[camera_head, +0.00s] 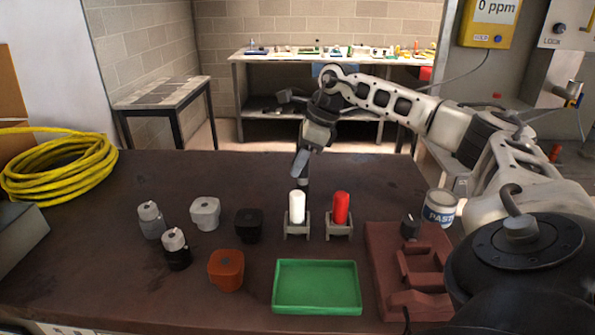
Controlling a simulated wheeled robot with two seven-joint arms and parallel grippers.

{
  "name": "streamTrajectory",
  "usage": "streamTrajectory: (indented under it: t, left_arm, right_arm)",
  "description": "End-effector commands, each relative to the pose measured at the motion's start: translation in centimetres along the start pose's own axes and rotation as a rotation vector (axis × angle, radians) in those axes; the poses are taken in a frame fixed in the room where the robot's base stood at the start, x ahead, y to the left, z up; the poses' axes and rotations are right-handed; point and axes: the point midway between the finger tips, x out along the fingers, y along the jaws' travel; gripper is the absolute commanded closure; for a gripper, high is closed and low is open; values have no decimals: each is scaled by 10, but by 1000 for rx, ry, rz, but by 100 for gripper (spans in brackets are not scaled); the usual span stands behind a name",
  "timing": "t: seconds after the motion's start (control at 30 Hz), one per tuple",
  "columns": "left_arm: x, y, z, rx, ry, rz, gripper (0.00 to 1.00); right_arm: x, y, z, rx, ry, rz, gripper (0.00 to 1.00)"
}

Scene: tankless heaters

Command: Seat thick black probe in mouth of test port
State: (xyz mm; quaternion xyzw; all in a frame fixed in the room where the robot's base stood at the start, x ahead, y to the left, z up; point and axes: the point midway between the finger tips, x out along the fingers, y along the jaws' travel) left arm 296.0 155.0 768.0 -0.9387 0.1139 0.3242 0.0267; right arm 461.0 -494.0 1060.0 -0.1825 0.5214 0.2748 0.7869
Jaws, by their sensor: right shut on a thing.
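My right gripper (302,160) hangs over the back middle of the table, pointing down. It is shut on a dark, narrow thing (304,185), seemingly the thick black probe, just behind a white cylinder. The probe's lower end is partly hidden by that cylinder. The test port is not clearly identifiable. Several small fittings stand at the left: a grey one (151,220), a light grey one (205,213), a black one (248,225), a black-and-white one (176,249) and an orange one (226,271). The held thing is apart from them. My left gripper is not in view.
A white cylinder (297,207) and a red cylinder (341,208) stand upright in grey holders. A green tray (317,308) is in front. A reddish-brown fixture (383,262) and a paste can (440,207) are at the right. A yellow hose coil (60,172) lies at the left.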

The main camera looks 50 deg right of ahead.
Motion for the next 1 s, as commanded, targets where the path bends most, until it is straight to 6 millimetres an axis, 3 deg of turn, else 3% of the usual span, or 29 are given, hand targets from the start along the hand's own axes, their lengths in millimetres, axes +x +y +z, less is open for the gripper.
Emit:
streamTrajectory:
  t: [0.23, 0.6, 0.63, 0.7, 1.0]
  left_arm:
    - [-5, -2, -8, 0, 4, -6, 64]
    - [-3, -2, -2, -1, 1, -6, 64]
    - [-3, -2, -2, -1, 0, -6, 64]
    - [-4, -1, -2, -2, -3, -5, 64]
    - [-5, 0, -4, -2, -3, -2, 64]
  right_arm:
    - [30, 0, -9, 0, 0, 2, 99]
    - [36, 0, -12, 0, -1, 2, 99]
    - [36, 0, -12, 0, -1, 2, 71]
    - [35, 0, -11, 0, -1, 2, 52]
    - [33, 0, -11, 0, -1, 2, 52]
